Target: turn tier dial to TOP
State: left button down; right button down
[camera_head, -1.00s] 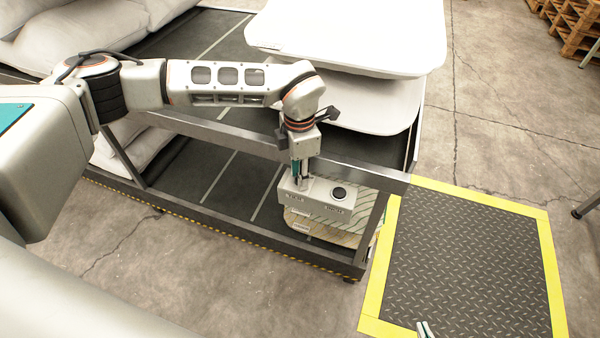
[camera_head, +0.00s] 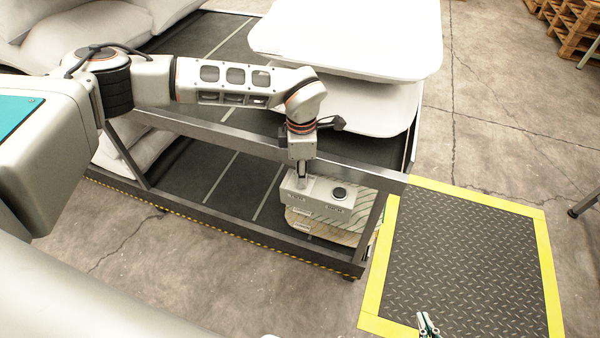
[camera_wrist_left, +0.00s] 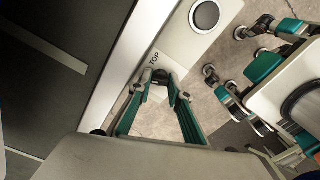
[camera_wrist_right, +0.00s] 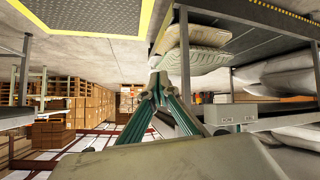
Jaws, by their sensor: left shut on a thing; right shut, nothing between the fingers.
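My left gripper (camera_head: 301,184) points down onto the left part of the box. In the left wrist view its fingers (camera_wrist_left: 160,76) are shut on the small dark tier dial (camera_wrist_left: 158,92), which they mostly hide.
The rack's metal rail (camera_head: 260,145) runs just behind the left gripper. White pillows (camera_head: 350,35) are stacked on the upper level. The yellow-edged floor mat (camera_head: 465,260) to the right is otherwise clear. Wooden pallets (camera_head: 570,28) stand at the far right.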

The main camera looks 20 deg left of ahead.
pick_arm(q)
jog(key=m+p, duration=0.1)
jog(key=m, duration=0.2)
jog(key=shift+r, duration=0.2)
jog(key=m+p, duration=0.1)
jog(key=m, duration=0.2)
jog(key=shift+m, duration=0.3)
jog(key=m+p, duration=0.1)
jog(key=m, duration=0.1)
jog(key=shift+f+m, duration=0.1)
jog(key=shift+m, duration=1.2)
jog(key=shift+f+m, duration=0.1)
jog(key=shift+m, duration=0.6)
pick_arm(e)
jog(key=shift+s+a+r, duration=0.2)
jog(key=shift+a+r, duration=0.05)
jog(key=shift+r, duration=0.3)
jog(key=shift+s+a+r, duration=0.2)
jog(key=shift+a+r, duration=0.05)
jog(key=shift+r, duration=0.3)
pick_arm(q)
jog(key=c, duration=2.1)
grip_release()
jog(key=shift+c, duration=0.2)
